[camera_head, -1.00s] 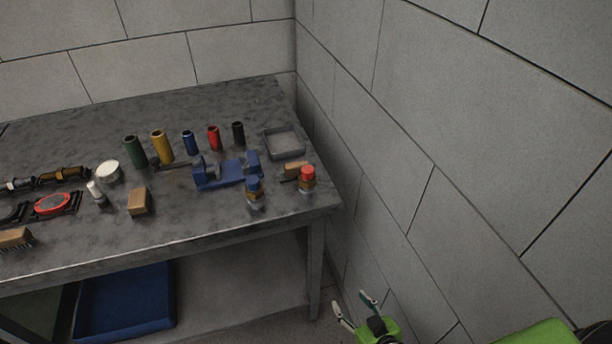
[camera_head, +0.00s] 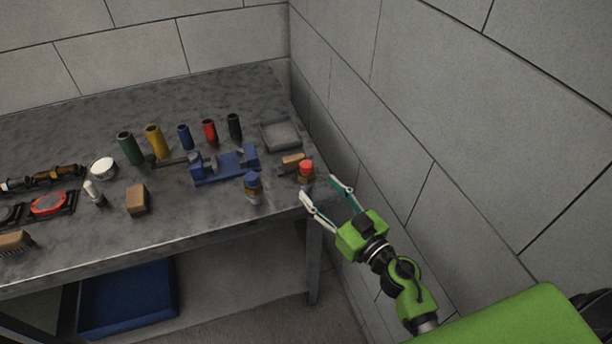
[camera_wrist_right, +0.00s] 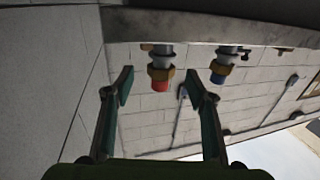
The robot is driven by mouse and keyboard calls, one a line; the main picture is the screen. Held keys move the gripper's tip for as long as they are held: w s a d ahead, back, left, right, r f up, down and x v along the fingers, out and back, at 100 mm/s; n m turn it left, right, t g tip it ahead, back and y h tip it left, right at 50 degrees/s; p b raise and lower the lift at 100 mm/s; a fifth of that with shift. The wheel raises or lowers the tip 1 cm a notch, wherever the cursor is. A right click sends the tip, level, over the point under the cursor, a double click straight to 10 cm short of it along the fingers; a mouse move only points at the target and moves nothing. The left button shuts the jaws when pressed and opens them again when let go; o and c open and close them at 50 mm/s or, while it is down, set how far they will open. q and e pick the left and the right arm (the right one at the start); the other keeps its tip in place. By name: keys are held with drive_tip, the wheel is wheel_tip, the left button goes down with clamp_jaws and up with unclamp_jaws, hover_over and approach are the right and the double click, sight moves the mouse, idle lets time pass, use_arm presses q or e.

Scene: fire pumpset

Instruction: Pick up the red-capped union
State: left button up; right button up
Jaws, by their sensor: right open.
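The red-capped union (camera_head: 306,172), with a brass-coloured body under its red cap, stands upright near the right front corner of the grey table (camera_head: 215,222). It also shows in the right wrist view (camera_wrist_right: 160,76), upside down in that picture, between the open fingers but farther off. My right gripper (camera_head: 319,187) is open and empty at the table's right front corner, just to the right and front of the union, apart from it. A blue-capped union (camera_head: 253,187) stands to the left and shows in the wrist view (camera_wrist_right: 223,70). My left gripper is not in view.
A blue vise-like fixture (camera_head: 222,167), a wooden brush (camera_head: 293,161) and a grey tray (camera_head: 281,136) lie close behind the unions. Several coloured cylinders stand farther back. The wall (camera_head: 400,120) runs close along the right side.

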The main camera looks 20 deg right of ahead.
sight(310, 180)
drive_tip(key=x, duration=0.6)
drive_tip(key=shift+w+a, duration=0.25)
drive_tip(key=shift+w, duration=0.05)
drive_tip(key=shift+s, duration=0.1)
clamp_jaws()
